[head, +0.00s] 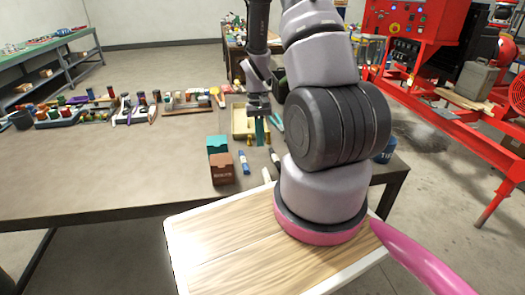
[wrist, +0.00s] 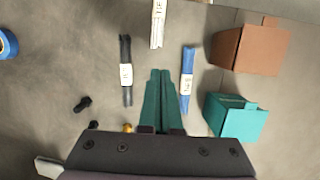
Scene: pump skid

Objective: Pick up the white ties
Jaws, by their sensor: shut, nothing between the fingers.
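The white ties (wrist: 158,22) are a narrow pale bundle with a printed label, at the top of the wrist view. In the head view they appear as a small pale strip (head: 267,175) near the table's front edge. My gripper (wrist: 160,72) has two teal fingers held together with nothing between them. In the wrist view its tips point towards the white ties, with a gap of bare table in between. In the head view my gripper (head: 260,143) hangs over the table, beyond the ties.
A black bundle (wrist: 126,70) and a blue bundle (wrist: 188,78) lie on either side of the fingers. A brown box (wrist: 250,48) and a teal box (wrist: 235,118) stand at right. Blue tape (wrist: 7,44) is at far left. A shallow yellowish tray (head: 237,122) sits behind.

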